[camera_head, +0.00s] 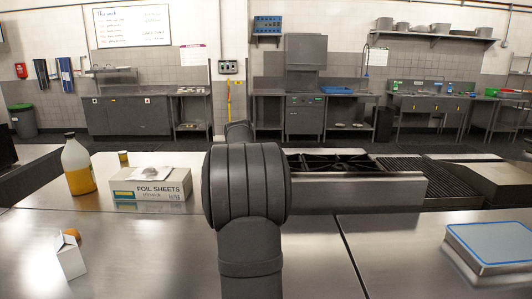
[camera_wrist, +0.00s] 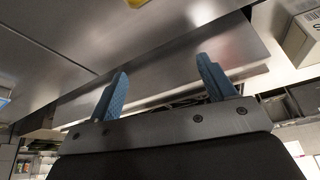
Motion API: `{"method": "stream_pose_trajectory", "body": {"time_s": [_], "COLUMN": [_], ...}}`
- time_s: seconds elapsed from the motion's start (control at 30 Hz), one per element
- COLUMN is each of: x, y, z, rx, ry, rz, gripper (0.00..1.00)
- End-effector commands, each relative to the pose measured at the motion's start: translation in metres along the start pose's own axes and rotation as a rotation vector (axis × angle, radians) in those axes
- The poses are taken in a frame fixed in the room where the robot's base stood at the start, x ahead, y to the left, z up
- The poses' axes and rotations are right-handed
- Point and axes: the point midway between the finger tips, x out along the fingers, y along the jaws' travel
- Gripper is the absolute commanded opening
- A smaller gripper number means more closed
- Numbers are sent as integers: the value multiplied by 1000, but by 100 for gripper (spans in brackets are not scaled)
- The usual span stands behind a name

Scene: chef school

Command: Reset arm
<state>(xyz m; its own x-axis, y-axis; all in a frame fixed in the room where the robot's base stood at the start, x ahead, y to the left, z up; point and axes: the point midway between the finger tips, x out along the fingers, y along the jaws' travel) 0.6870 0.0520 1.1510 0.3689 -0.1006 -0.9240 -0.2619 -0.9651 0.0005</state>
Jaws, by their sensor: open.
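My gripper (camera_wrist: 164,86) shows in the wrist view with its two blue fingers wide apart and nothing between them. In the head view my dark arm stands upright in the middle of the picture, and the gripper itself is hidden there.
The steel counter (camera_head: 150,245) has a foil sheets box (camera_head: 150,193), a jug of yellow liquid (camera_head: 78,168) and a small white carton (camera_head: 70,258) on the left. A stove (camera_head: 350,185) stands behind my arm.

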Motion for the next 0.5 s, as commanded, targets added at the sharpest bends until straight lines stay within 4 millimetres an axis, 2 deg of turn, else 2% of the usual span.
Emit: {"method": "stream_pose_trajectory", "body": {"time_s": [0.1,0.5], "x": [1,5], "y": [25,103], "z": [-5,-13], "rx": [54,223], "ry": [1,0], "rz": [21,92], "gripper": [76,76]}}
